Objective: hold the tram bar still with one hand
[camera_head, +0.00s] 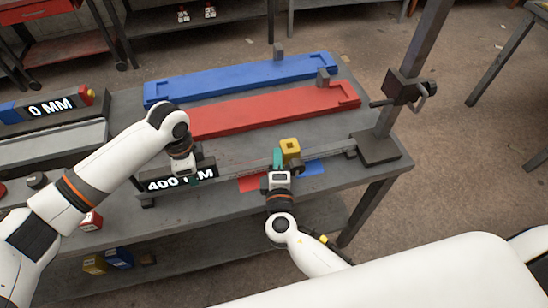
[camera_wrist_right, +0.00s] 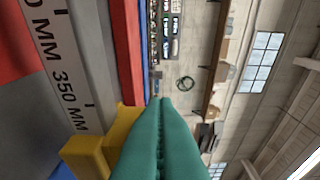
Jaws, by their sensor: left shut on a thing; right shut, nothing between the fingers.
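The tram bar (camera_head: 325,154) is a long grey bar with a printed scale, running across the front of the bench from the dark post to the 400 MM sign (camera_head: 168,184). In the right wrist view its scale (camera_wrist_right: 62,65) reads 350 MM. My left gripper (camera_head: 188,178) is shut on the bar near its left end, beside the sign; the fingertips are partly hidden. My right gripper (camera_head: 278,160) is shut and empty, its teal fingers (camera_wrist_right: 160,150) together beside the yellow block (camera_head: 290,147) on the bar. The yellow block (camera_wrist_right: 88,155) also shows in the right wrist view.
A red tray (camera_head: 270,110) and a blue tray (camera_head: 240,78) lie behind the bar. Red (camera_head: 252,184) and blue (camera_head: 312,167) patches lie under it. The dark post (camera_head: 410,70) with a clamp stands at the right. A 0 MM sign (camera_head: 50,108) is at the left.

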